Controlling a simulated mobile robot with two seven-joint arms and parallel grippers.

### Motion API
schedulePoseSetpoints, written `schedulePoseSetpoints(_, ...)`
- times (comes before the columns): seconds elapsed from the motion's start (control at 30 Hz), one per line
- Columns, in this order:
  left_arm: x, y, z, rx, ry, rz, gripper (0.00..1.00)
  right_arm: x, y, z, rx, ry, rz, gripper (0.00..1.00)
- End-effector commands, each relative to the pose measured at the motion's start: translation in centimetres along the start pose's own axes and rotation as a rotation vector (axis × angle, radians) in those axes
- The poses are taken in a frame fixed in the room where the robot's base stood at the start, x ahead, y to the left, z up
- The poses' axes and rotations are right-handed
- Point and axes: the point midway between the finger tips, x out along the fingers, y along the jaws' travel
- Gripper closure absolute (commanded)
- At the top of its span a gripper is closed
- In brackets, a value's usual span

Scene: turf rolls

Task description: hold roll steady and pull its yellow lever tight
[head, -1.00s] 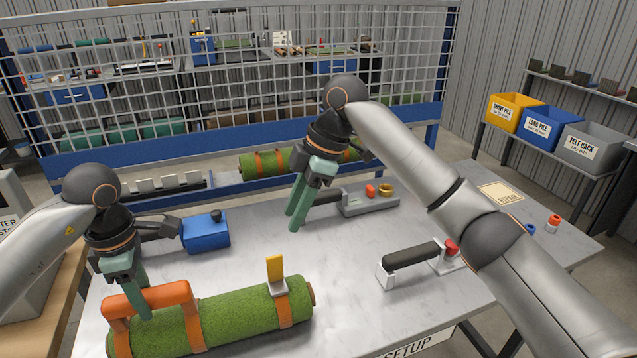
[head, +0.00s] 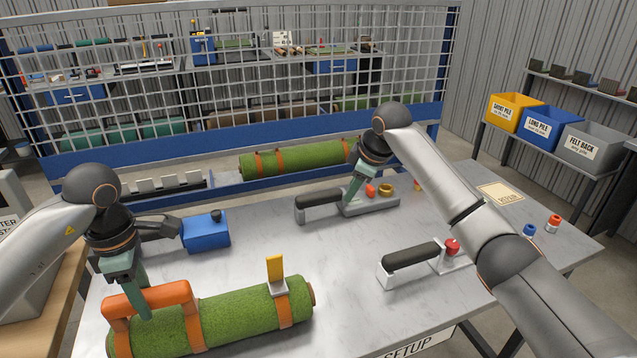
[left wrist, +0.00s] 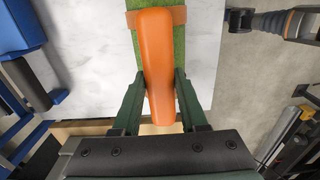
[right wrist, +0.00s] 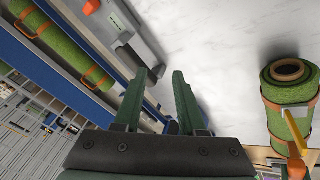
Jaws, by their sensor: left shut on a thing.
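The green turf roll (head: 240,312) lies on the table at the front left, with orange straps around it and an orange handle (head: 150,298) on its left part. Its yellow lever (head: 275,268) stands upright on the strap near the right end. My left gripper (head: 142,308) is shut on the orange handle; the left wrist view shows the handle (left wrist: 156,60) between its fingers. My right gripper (head: 351,203) is open and empty, above the back of the table by a grey tool. The right wrist view shows the roll (right wrist: 288,90) and yellow lever (right wrist: 296,132) off to the right.
A blue box (head: 205,232) stands behind the roll. A black-handled tool (head: 412,254) is right of it, and another black-handled tool (head: 322,200) lies at the back. A second turf roll (head: 300,158) lies behind the table before a mesh fence. The table's middle is clear.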

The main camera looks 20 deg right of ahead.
Motion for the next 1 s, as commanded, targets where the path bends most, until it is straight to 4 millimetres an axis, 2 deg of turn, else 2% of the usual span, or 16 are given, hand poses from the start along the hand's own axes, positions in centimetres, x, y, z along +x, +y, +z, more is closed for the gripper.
schedulePoseSetpoints(0.1, 0.0, 0.0, 0.1, 0.0, -0.001, 0.002, 1.0, 0.5, 1.2, 1.3, 0.034, -0.019, 0.039, 0.6)
schedulePoseSetpoints(0.3, 0.0, 0.0, 0.1, 0.0, -0.002, 0.002, 1.0, 0.8, 2.5, 2.5, 0.064, -0.037, 0.081, 0.6)
schedulePoseSetpoints(0.63, 0.0, 0.0, 0.1, 0.0, -0.002, 0.002, 1.0, 0.9, 2.7, 2.7, 0.071, -0.041, 0.089, 0.6)
schedulePoseSetpoints(0.77, 0.0, 0.0, 0.1, 0.0, -0.002, 0.002, 1.0, 1.2, 2.3, 2.7, 0.08, -0.032, 0.074, 0.73)
schedulePoseSetpoints(0.83, 0.0, 0.0, 0.1, 0.0, -0.002, 0.002, 1.0, 1.8, 1.4, 2.5, 0.103, -0.008, 0.038, 0.81)
schedulePoseSetpoints(0.93, 0.0, 0.0, 0.1, 0.001, -0.002, 0.002, 1.0, 3.0, -1.0, 1.9, 0.176, 0.058, -0.064, 0.93)
schedulePoseSetpoints(1.0, 0.0, 0.0, 0.1, 0.001, -0.002, 0.002, 1.0, 4.0, -3.4, 1.3, 0.255, 0.121, -0.17, 1.0)
